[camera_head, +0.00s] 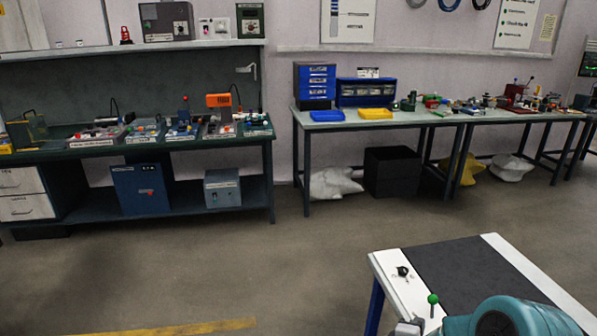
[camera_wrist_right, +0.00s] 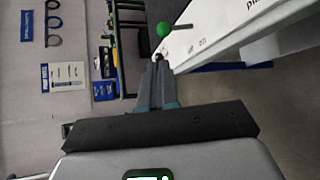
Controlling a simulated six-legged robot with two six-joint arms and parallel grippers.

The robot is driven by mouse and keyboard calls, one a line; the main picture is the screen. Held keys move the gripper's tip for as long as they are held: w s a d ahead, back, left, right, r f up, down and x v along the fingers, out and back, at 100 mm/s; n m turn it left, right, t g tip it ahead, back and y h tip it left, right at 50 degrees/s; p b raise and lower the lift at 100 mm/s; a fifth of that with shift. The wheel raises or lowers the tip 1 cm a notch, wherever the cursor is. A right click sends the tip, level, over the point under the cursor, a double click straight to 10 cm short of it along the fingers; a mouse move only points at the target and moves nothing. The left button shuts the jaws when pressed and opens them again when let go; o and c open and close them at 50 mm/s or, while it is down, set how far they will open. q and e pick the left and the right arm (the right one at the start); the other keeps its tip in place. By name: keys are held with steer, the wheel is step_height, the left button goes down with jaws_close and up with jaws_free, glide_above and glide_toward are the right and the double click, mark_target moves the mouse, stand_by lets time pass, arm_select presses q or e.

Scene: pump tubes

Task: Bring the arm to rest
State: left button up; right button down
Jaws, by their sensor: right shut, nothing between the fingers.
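My right gripper (camera_wrist_right: 158,62) shows in the right wrist view with its two grey fingers together and nothing between them. A green ball knob (camera_wrist_right: 163,29) on a thin dark rod appears just beyond the fingertips, with a small gap in the picture. The same green knob (camera_head: 433,299) shows in the head view at the lower right, on its upright rod beside my teal arm link. In the head view my right fingers cannot be made out clearly. My left gripper is not in view.
A near bench (camera_head: 388,270) with white edges and a black top stands at the lower right, a small dark knob (camera_head: 403,271) on its white strip. Two cluttered workbenches (camera_head: 420,118) (camera_head: 60,150) line the back wall. The floor (camera_head: 200,260) between is clear.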

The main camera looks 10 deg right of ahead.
steer(key=s+a+f+m+g+y, duration=0.25)
steer(key=s+a+f+y, duration=0.8)
steer(key=f, duration=0.55)
steer(key=s+a+f+m+g+y, duration=0.1)
steer(key=s+a+m+g, duration=0.3)
steer(key=s, duration=0.4)
steer(key=s+a+f+m+g+y, duration=0.1)
steer(key=s+a+m+g+y, duration=0.1)
steer(key=s+a+m, duration=0.5)
steer(key=shift+s+f+m+g, duration=0.2)
steer(key=shift+s+m+g, duration=0.4)
steer(key=shift+m+g, duration=0.25)
